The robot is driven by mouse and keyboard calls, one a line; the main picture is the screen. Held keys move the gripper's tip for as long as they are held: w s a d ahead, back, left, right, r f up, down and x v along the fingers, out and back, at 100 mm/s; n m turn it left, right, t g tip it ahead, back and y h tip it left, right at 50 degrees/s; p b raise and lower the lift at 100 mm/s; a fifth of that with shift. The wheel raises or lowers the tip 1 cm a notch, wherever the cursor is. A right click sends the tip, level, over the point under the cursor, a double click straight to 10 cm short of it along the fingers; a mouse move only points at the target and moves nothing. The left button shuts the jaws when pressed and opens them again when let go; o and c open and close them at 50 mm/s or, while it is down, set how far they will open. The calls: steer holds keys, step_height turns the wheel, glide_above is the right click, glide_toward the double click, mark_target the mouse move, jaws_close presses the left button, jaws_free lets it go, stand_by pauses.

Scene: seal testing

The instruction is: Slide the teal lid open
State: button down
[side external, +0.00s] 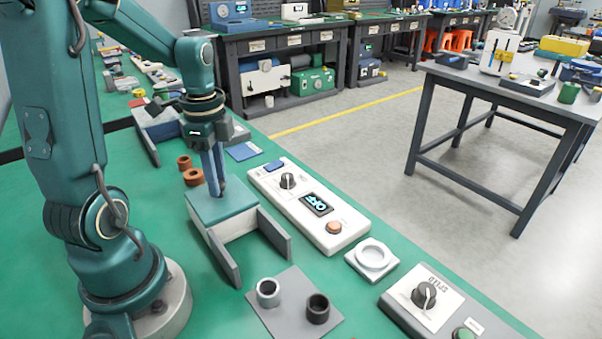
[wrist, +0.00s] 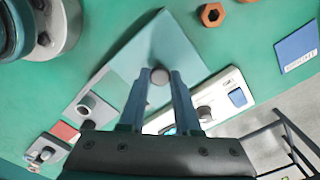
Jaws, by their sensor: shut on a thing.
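The teal lid (side external: 220,204) lies flat on top of a pale box (side external: 215,240) on the green bench. Two dark grey rails (side external: 222,262) stick out from the box towards the front. My gripper (side external: 220,190) points down over the lid, with its blue fingers shut on a small round grey knob. In the wrist view the knob (wrist: 159,76) sits between the fingertips, and the lid (wrist: 190,48) spreads out beneath. The box opening is hidden by the lid.
A white control panel (side external: 265,180) with a dial, display and orange button stands close right of the box. A grey mat (side external: 285,322) with two ring-shaped cups lies in front. Orange-brown rings (side external: 193,177) lie behind. A white round fixture (side external: 372,256) stands further right. The space between the rails is clear.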

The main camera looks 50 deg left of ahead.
steer(key=d, duration=0.9)
steer(key=shift+d, duration=0.4)
steer(key=shift+w+r, duration=0.1)
steer(key=c, duration=0.6)
jaws_free()
steer(key=shift+r, duration=2.55)
